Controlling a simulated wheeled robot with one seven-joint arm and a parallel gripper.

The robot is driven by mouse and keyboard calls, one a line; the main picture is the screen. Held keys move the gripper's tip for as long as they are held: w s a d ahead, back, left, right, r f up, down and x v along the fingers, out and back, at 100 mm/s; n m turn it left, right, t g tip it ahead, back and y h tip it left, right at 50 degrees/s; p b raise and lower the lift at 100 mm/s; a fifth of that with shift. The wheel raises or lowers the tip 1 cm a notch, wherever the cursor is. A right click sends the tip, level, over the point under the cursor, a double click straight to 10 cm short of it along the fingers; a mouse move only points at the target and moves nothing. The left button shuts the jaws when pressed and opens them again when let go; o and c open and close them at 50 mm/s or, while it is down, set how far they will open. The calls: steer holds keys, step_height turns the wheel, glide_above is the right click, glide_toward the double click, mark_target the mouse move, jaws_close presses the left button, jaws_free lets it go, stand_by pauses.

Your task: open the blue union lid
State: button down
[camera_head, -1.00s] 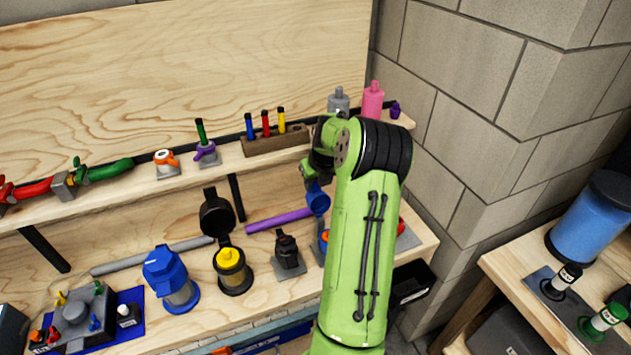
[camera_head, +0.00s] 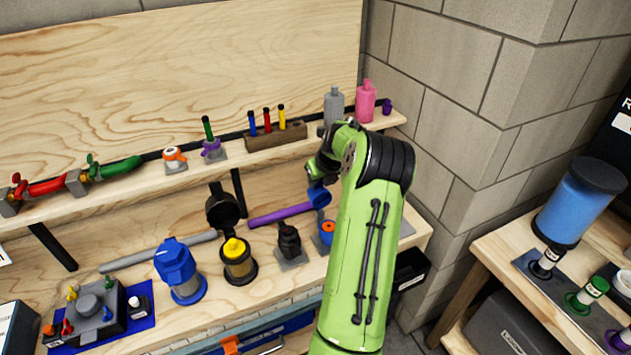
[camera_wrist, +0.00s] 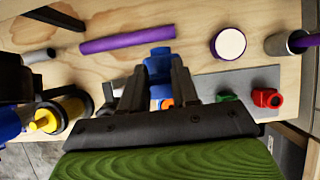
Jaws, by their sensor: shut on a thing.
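The blue lid (camera_head: 319,196) stands raised above a small blue fitting with an orange inside (camera_head: 327,229) on the workbench. The lid looks swung up; its hinge is hidden behind my arm. My gripper (camera_head: 318,178) is at the lid's upper side. In the wrist view, my gripper (camera_wrist: 158,69) has its two black fingers on either side of the blue lid (camera_wrist: 157,62), shut on it. A bit of orange and blue from the fitting (camera_wrist: 166,103) shows just below, between the fingers.
A purple tube (camera_head: 280,215) lies behind. A black fitting (camera_head: 289,240), a yellow-topped filter with raised black lid (camera_head: 237,262) and a blue-capped canister (camera_head: 180,272) stand to the left. The upper shelf (camera_head: 228,161) runs behind my gripper; red and green parts (camera_wrist: 266,98) lie close by.

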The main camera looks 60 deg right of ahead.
steer(key=shift+w, duration=0.1)
steer(key=c, duration=0.8)
jaws_free()
steer(key=shift+c, duration=0.2)
steer(key=p+v, duration=0.1)
steer(key=v, duration=1.4)
steer(key=shift+r, duration=0.25)
steer(key=shift+a, duration=0.15)
